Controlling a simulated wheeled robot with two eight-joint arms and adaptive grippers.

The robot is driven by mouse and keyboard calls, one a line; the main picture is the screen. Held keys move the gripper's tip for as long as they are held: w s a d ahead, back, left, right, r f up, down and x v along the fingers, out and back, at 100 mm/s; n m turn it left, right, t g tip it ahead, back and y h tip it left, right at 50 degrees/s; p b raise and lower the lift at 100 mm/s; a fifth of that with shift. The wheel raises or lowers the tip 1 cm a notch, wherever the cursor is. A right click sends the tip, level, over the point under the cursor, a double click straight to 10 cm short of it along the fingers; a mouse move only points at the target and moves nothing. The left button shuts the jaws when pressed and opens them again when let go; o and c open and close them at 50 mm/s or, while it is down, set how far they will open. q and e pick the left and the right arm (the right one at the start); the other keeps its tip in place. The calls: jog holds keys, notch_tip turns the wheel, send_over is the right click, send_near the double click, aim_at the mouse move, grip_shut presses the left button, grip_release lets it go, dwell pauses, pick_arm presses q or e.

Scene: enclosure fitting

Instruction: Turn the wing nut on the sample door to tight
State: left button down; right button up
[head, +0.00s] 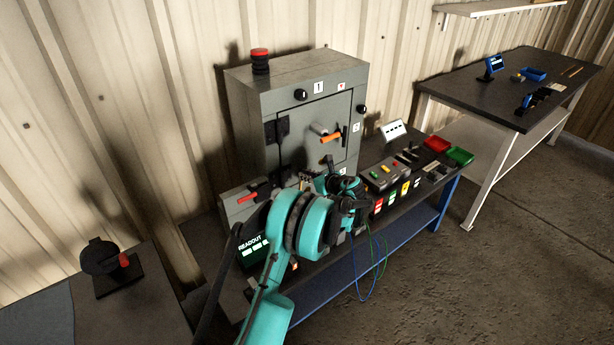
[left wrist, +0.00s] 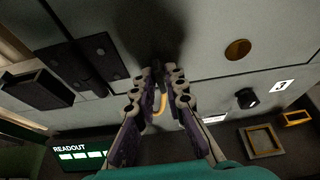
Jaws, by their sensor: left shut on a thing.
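The grey enclosure (head: 300,118) stands on the bench against the wall. Its large front door (head: 310,135) is closed and carries an orange handle (head: 331,137). My left gripper (head: 330,172) is low at the enclosure's front, and the arm hides part of what is behind it. In the left wrist view the left gripper's fingers (left wrist: 158,88) are closed together against the grey front, shut on a small part that they mostly hide. A yellow curved piece (left wrist: 161,107) shows between them; I take the held part to be the wing nut. My right gripper is in neither view.
A readout box (head: 253,250) is left of my arm. A button box (head: 385,173), a red bin (head: 437,144) and a green bin (head: 459,156) are on the bench to the right. Blue and green wires hang at the bench front. The floor at right is clear.

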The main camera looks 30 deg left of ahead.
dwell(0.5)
pick_arm(q)
jog(key=c, duration=1.6)
grip_release()
jog(key=shift+d, duration=0.1)
jog(key=v, duration=1.1)
jog(key=shift+d+r, duration=0.3)
jog(key=shift+s, duration=0.15)
